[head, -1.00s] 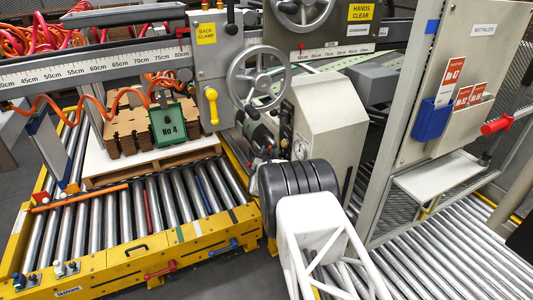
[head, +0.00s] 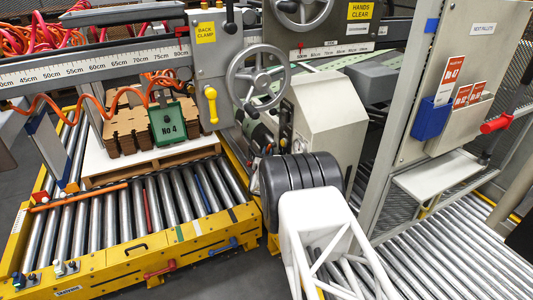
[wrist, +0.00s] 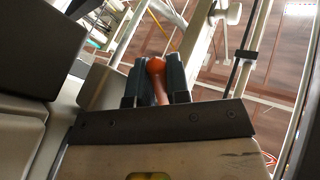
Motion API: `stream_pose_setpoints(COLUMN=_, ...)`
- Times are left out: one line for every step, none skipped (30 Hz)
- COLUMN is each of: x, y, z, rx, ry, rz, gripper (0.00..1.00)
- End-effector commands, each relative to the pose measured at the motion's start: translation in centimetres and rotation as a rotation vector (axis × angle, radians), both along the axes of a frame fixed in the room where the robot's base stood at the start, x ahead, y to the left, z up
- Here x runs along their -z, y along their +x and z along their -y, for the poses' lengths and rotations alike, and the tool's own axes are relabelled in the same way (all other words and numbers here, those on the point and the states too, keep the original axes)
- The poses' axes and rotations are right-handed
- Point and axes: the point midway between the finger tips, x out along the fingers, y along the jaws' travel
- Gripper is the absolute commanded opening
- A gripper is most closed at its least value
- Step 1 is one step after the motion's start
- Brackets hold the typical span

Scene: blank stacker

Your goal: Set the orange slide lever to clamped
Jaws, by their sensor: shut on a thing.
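The orange slide lever (wrist: 157,68) shows in the wrist view as a rounded orange knob on a tapering orange stem. My gripper (wrist: 157,78) has its two dark fingers on either side of the knob and is shut on it. The foot of the lever is hidden behind a dark bar across the wrist view. In the head view I cannot make out the lever or my fingers; my own arm blocks that area. The lever's setting cannot be read from these frames.
A grey clamp panel (head: 213,65) with a yellow handle (head: 211,105) and a handwheel (head: 258,77) stands behind my arm. A cream housing (head: 325,120) is close beside it. A blue box (head: 431,119) hangs on the right cabinet. Roller conveyors lie on both sides.

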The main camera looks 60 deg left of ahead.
Motion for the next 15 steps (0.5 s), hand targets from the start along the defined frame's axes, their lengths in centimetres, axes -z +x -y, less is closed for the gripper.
stream_pose_setpoints(x=0.01, y=-0.08, z=-0.02, rx=-0.001, ry=0.0, rz=0.0, gripper=0.0)
stream_pose_setpoints(x=0.0, y=-0.09, z=-0.02, rx=-0.001, ry=0.001, rz=0.0, gripper=0.0)
stream_pose_setpoints(x=0.0, y=-0.09, z=-0.02, rx=-0.001, ry=0.001, rz=0.0, gripper=0.23)
stream_pose_setpoints(x=0.0, y=-0.09, z=-0.02, rx=-0.001, ry=0.001, rz=0.0, gripper=0.27)
stream_pose_setpoints(x=0.0, y=-0.09, z=-0.02, rx=-0.001, ry=0.001, rz=0.0, gripper=0.27)
stream_pose_setpoints(x=0.01, y=-0.07, z=-0.01, rx=-0.001, ry=0.001, rz=0.0, gripper=0.27)
stream_pose_setpoints(x=0.01, y=-0.07, z=-0.01, rx=-0.001, ry=0.001, rz=0.0, gripper=0.27)
stream_pose_setpoints(x=0.01, y=-0.06, z=-0.01, rx=-0.001, ry=0.001, rz=0.0, gripper=0.27)
stream_pose_setpoints(x=0.01, y=-0.05, z=-0.02, rx=-0.001, ry=0.001, rz=0.0, gripper=0.27)
stream_pose_setpoints(x=0.01, y=-0.05, z=-0.02, rx=-0.001, ry=0.001, rz=0.0, gripper=0.27)
stream_pose_setpoints(x=0.01, y=-0.05, z=-0.01, rx=0.0, ry=0.001, rz=-0.001, gripper=0.27)
stream_pose_setpoints(x=0.01, y=-0.05, z=-0.01, rx=0.0, ry=0.001, rz=0.0, gripper=0.27)
stream_pose_setpoints(x=0.01, y=-0.04, z=-0.02, rx=0.0, ry=0.001, rz=0.0, gripper=0.27)
stream_pose_setpoints(x=0.02, y=-0.04, z=-0.02, rx=-0.001, ry=0.003, rz=0.0, gripper=0.27)
stream_pose_setpoints(x=0.01, y=-0.04, z=-0.04, rx=0.0, ry=0.006, rz=0.0, gripper=0.27)
